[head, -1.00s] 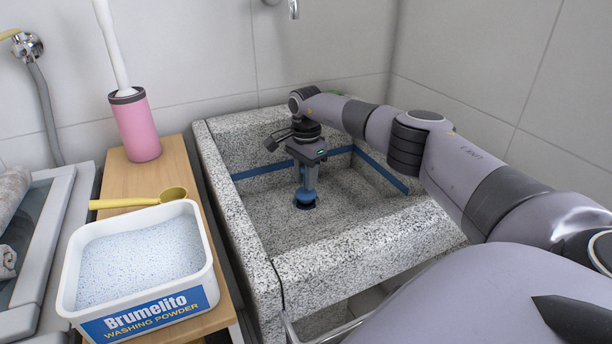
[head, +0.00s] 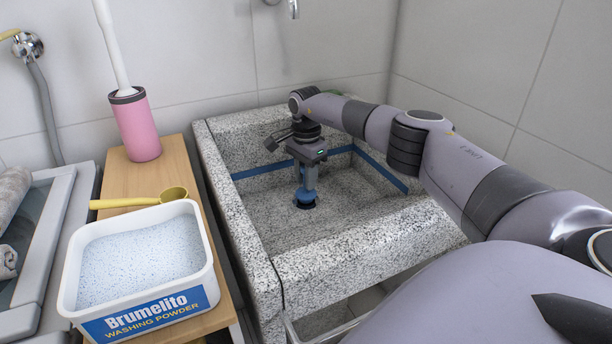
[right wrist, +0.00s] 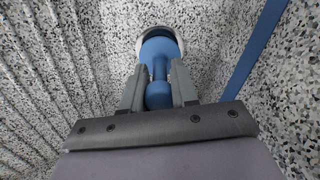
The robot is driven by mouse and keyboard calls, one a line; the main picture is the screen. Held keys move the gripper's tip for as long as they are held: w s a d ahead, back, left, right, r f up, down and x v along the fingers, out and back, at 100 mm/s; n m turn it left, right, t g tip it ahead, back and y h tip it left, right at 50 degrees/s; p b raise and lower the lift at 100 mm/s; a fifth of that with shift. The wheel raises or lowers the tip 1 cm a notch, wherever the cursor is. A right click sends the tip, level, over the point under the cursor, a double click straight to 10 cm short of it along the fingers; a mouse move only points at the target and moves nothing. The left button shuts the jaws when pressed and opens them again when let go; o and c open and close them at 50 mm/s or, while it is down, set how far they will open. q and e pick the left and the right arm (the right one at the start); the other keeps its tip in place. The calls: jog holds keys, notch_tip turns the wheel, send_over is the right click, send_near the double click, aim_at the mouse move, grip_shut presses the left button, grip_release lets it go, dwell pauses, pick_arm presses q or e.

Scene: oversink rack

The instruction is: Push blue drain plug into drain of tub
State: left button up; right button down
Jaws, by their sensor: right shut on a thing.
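The blue drain plug (head: 305,199) is at the floor of the speckled stone tub (head: 340,243), at the drain. My right gripper (head: 307,186) points down into the tub and is shut on the plug's stem. In the right wrist view the plug (right wrist: 158,58) has a round knob between the two fingers (right wrist: 158,90). A pale rim and dark edge of the drain (right wrist: 143,40) show around the far side of the plug's base. I cannot tell how deep the plug sits. My left gripper is out of view.
A blue stripe (head: 262,170) runs around the tub's inner walls. Left of the tub, a wooden board holds a white box of washing powder (head: 145,262), a yellow scoop (head: 140,200) and a pink brush holder (head: 137,127). The tub floor around the plug is clear.

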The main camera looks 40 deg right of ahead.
jog(key=shift+f+b, duration=0.65)
jog(key=shift+f, duration=0.45)
dwell(0.6)
jog(key=c, duration=0.8)
grip_release()
notch_tip(320, 180, up, 7)
jog(key=shift+r+p, duration=0.15)
jog(key=shift+p, duration=0.5)
